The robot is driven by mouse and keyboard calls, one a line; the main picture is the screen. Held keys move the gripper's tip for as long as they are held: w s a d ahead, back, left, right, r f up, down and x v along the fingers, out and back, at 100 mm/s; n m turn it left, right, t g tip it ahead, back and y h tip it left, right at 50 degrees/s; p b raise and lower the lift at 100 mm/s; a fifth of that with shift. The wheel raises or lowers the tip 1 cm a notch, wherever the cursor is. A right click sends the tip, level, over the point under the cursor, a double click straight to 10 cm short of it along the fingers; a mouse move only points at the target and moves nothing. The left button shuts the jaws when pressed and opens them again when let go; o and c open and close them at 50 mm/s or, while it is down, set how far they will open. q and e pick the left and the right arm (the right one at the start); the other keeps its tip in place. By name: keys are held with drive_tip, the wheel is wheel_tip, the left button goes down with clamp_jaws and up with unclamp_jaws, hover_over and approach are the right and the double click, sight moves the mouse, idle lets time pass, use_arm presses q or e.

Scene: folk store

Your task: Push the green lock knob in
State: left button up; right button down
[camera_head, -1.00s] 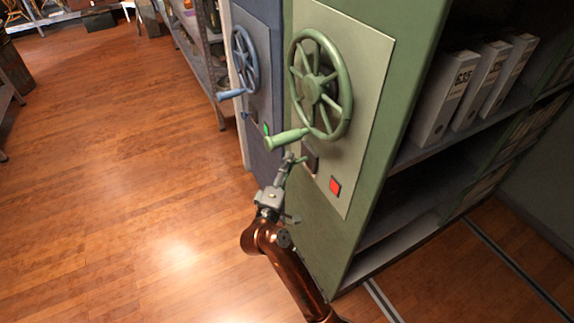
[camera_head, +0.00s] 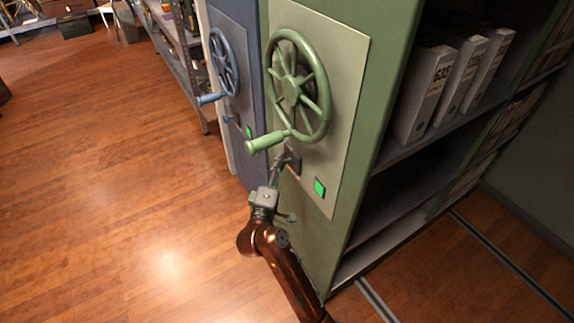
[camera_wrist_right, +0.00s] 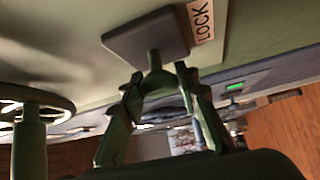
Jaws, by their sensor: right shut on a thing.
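The green lock knob (camera_wrist_right: 154,62) stands out on a short stem from a dark plate (camera_wrist_right: 140,38) beside a LOCK label (camera_wrist_right: 201,18) in the wrist view. My right gripper (camera_wrist_right: 160,84) has its two fingers on either side of the knob and is shut on it. In the head view my right gripper (camera_head: 283,157) reaches up to the dark plate (camera_head: 293,160) below the green handwheel (camera_head: 299,86). The knob is mostly hidden by the fingers there. A square indicator (camera_head: 319,187) on the green cabinet panel glows green. My left gripper is not in view.
The handwheel's crank handle (camera_head: 266,142) juts out just above my right gripper. A blue cabinet (camera_head: 240,60) with its own wheel (camera_head: 224,62) stands to the left. Shelves with white binders (camera_head: 425,90) are to the right. The wooden floor (camera_head: 110,180) at left is clear.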

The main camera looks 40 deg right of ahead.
drive_tip(key=shift+s+d, duration=0.1)
drive_tip(key=shift+d, duration=0.05)
drive_tip(key=c, duration=1.6)
unclamp_jaws()
drive_tip(key=shift+d, duration=0.15)
drive_tip(key=shift+o, duration=0.7)
drive_tip(key=shift+a, duration=0.25)
drive_tip(key=v, duration=0.7)
drive_tip(key=shift+a+f, duration=0.1)
